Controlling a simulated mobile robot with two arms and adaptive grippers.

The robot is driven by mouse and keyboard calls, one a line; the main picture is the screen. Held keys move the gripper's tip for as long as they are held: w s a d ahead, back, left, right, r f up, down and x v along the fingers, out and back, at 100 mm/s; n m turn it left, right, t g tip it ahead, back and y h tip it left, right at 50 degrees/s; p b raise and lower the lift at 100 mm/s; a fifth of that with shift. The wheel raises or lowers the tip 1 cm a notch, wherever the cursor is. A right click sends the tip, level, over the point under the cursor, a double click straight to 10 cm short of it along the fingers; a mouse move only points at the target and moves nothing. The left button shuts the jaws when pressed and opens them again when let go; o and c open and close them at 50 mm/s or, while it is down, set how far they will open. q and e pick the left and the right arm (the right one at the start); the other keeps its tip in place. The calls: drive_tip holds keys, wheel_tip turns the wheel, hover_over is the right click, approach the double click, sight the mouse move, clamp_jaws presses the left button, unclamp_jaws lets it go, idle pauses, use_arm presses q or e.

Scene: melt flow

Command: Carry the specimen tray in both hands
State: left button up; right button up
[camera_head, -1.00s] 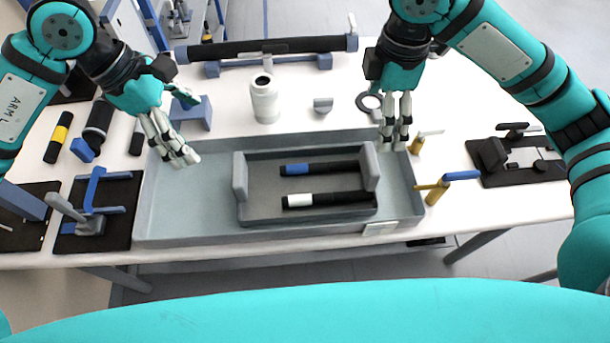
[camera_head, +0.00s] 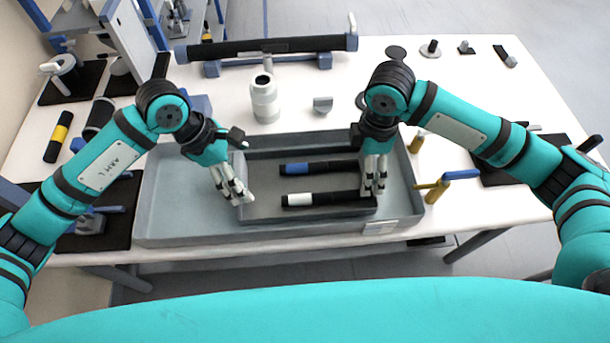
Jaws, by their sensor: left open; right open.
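The specimen tray, a dark grey tray with raised end handles (camera_head: 290,216), sits inside a larger shallow grey bin (camera_head: 180,222) on the white table. Two black rods lie in it, one with a blue band (camera_head: 297,169) and one with a white band (camera_head: 299,200). My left gripper (camera_head: 238,197) is open at the tray's left end and hides the left handle. My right gripper (camera_head: 374,190) is open, pointing down at the right end and covering most of the right handle. Contact with the handles cannot be told.
A white bottle (camera_head: 265,98) and a small grey block (camera_head: 322,104) stand behind the bin. A long black bar on blue supports (camera_head: 260,48) lies further back. A yellow valve with a blue lever (camera_head: 438,187) stands close by the bin's right side.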

use_arm(q)
drive_tip(key=shift+f, duration=0.1)
use_arm(e)
drive_tip(key=shift+f, duration=0.1)
use_arm(q)
drive_tip(key=shift+c, duration=0.4)
use_arm(e)
drive_tip(key=shift+c, duration=0.4)
use_arm(q)
drive_tip(key=c, duration=1.3)
use_arm(e)
drive_tip(key=c, duration=1.2)
drive_tip(key=shift+c, duration=0.2)
